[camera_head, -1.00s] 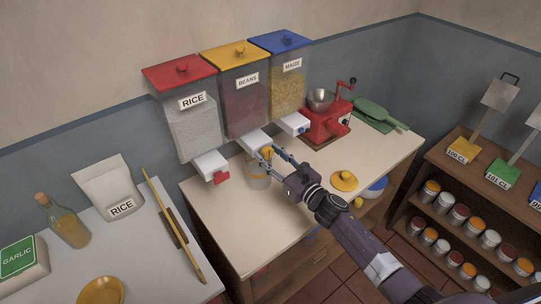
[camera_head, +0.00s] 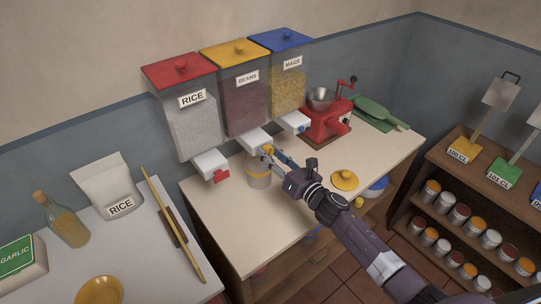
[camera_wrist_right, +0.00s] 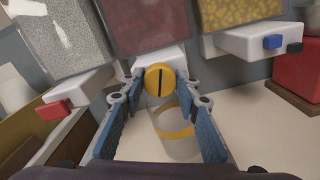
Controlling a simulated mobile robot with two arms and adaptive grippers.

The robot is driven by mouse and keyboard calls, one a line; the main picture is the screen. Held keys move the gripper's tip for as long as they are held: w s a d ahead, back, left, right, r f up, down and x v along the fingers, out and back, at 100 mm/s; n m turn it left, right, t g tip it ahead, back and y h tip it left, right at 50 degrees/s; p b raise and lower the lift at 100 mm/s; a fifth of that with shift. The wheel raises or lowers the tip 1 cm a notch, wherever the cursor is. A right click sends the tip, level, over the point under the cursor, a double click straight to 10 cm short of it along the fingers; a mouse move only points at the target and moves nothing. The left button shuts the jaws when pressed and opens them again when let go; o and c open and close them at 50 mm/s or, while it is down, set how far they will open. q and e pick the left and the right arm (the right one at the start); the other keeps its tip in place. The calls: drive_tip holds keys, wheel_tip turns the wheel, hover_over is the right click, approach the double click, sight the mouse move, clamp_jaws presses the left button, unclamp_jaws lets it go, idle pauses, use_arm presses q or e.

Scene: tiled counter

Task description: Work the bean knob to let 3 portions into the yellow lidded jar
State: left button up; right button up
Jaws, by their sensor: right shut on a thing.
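The beans dispenser (camera_head: 245,100) has a yellow lid and a white spout block with a round yellow bean knob (camera_wrist_right: 158,80). A dark slot on the knob stands upright in the wrist view. My right gripper (camera_head: 270,152) is shut on the knob, one blue finger on each side of it in the wrist view. A clear jar with a yellow band (camera_head: 258,177) stands on the counter under the spout; it also shows in the wrist view (camera_wrist_right: 178,140). I cannot tell its contents. A yellow lid (camera_head: 344,180) lies on the counter to the right. My left gripper is out of view.
The rice dispenser (camera_head: 188,120) with its red knob (camera_head: 221,176) stands left, the maize dispenser (camera_head: 287,85) right. A red grinder (camera_head: 325,125) stands beyond. A blue-and-white container (camera_head: 376,188) sits near the counter's right edge. The counter front left is clear.

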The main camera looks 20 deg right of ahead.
drive_tip(key=m, duration=0.3)
drive_tip(key=shift+m, duration=0.4)
drive_tip(key=m, duration=0.4)
drive_tip(key=shift+m, duration=0.3)
drive_tip(key=m, duration=0.4)
drive_tip(key=shift+m, duration=0.3)
drive_tip(key=m, duration=0.3)
drive_tip(key=shift+m+p, duration=0.3)
drive_tip(key=m, duration=0.4)
drive_tip(key=shift+p, duration=0.3)
drive_tip(key=m, duration=0.7)
drive_tip(key=shift+m, duration=0.4)
drive_tip(key=shift+f+m, duration=0.1)
drive_tip(key=shift+m, duration=1.8)
